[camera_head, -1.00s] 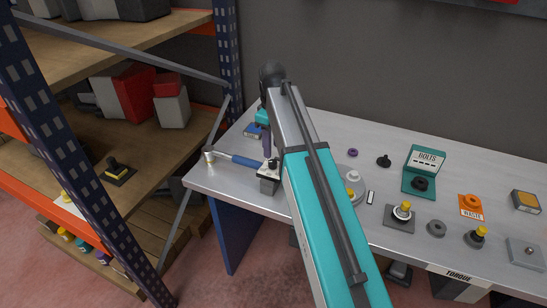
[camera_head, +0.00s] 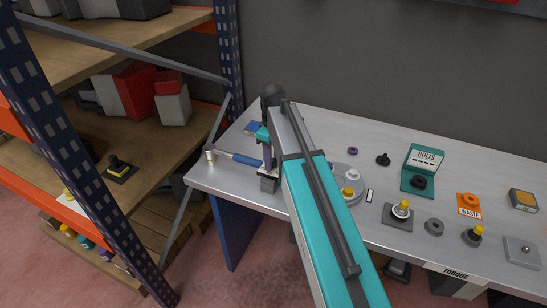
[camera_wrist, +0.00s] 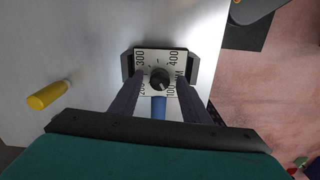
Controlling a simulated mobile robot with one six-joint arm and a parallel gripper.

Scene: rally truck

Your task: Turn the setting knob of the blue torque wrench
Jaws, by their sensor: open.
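The blue torque wrench (camera_head: 240,158) lies near the left end of the metal table, its silver end at the left. In the wrist view, its white dial plate (camera_wrist: 143,66) shows numbers such as 300 and 400, and the round black setting knob (camera_wrist: 159,78) stands in the middle. A bit of blue handle (camera_wrist: 159,107) shows below the plate. My gripper (camera_wrist: 159,84) is open, with one dark finger on each side of the knob. I cannot tell whether either finger touches it. In the head view my gripper (camera_head: 267,157) largely hides the dial end.
A round grey plate (camera_head: 350,190) with yellow-topped pieces, a teal bolts box (camera_head: 424,160) and an orange waste holder (camera_head: 469,212) stand farther right. A shelf rack (camera_head: 150,120) stands close at the left.

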